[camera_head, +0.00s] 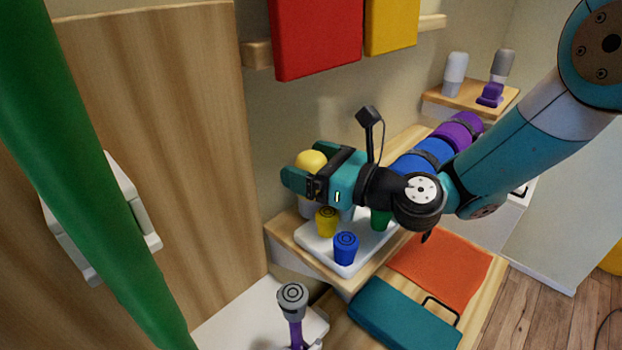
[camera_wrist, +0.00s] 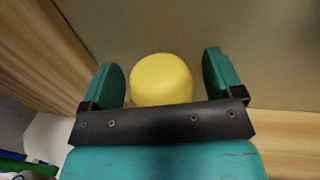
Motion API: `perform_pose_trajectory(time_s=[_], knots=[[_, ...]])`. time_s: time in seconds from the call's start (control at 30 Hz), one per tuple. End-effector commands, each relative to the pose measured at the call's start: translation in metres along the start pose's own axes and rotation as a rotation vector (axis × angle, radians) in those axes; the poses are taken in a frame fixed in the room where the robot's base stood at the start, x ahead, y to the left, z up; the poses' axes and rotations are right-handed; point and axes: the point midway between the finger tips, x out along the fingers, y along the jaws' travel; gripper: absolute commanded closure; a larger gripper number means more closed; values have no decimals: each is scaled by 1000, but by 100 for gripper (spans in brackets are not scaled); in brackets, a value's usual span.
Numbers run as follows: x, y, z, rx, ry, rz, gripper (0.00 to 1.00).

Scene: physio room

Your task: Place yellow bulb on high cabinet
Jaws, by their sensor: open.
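The yellow bulb (camera_head: 311,160) shows its rounded yellow top at my gripper, above a wooden ledge. My gripper (camera_head: 297,182) is open, with its fingers on either side of the bulb. In the wrist view the bulb (camera_wrist: 161,79) sits between the two teal fingers (camera_wrist: 163,85), with a gap on both sides. The bulb's lower part is mostly hidden by my gripper in the head view. A tall wooden panel (camera_head: 160,110) stands at the left; I cannot tell whether it is the high cabinet.
A white tray (camera_head: 330,253) with yellow, blue and green capped items lies just below my gripper. A teal case (camera_head: 400,318) and an orange cloth (camera_head: 443,268) lie in front. A grey-topped purple tool (camera_head: 293,305) stands nearby. A small shelf (camera_head: 470,98) holds bottles at back right.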

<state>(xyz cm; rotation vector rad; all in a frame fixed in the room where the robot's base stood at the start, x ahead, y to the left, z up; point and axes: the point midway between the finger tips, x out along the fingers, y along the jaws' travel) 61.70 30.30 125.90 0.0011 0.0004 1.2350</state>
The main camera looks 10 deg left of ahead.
Motion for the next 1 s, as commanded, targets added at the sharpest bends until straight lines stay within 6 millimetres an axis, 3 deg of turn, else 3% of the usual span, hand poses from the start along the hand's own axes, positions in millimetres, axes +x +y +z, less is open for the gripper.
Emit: perform_pose_trajectory(time_s=[0.17, 0.43, 0.5, 0.87, 1.0], knots=[[0, 0, -1, 0, 0, 0, 14], [0, 0, -1, 0, 0, 0, 74], [0, 0, 0, 0, -1, 0, 79], [-2, 0, 3, -2, -1, 0, 79], [-4, 0, 19, -6, -5, 1, 79]])
